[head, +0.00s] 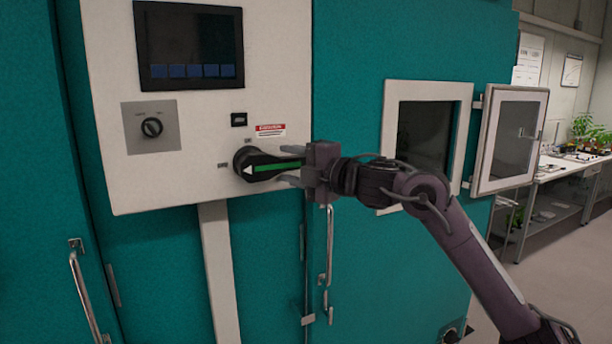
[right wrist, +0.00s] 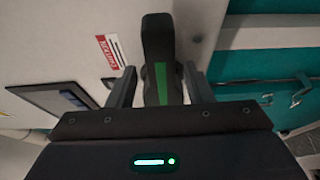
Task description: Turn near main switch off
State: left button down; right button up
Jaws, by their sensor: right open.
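The main switch (head: 268,165) is a black rotary handle with a green stripe and a white arrow tip, on the white control panel of the teal chamber. In the head view its handle lies roughly level, arrow pointing left. My right gripper (head: 288,167) is at the handle's right end, its fingers open above and below it. In the right wrist view the handle (right wrist: 158,65) stands between the two open fingers (right wrist: 158,88), with a gap on the right side; contact on the left cannot be told. My left gripper is not in view.
The panel also carries a dark screen (head: 190,45), a small knob on a grey plate (head: 152,127) and a red-white label (head: 270,130). A small window door (head: 508,140) stands open at right. Door handles (head: 84,290) stick out below. A bench with plants (head: 582,128) stands far right.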

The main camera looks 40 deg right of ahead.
jog(key=s+b, duration=0.1)
jog(key=s, duration=0.2)
jog(key=s+b, duration=0.1)
jog(key=s, duration=0.1)
jog(key=shift+s+d+b, duration=0.3)
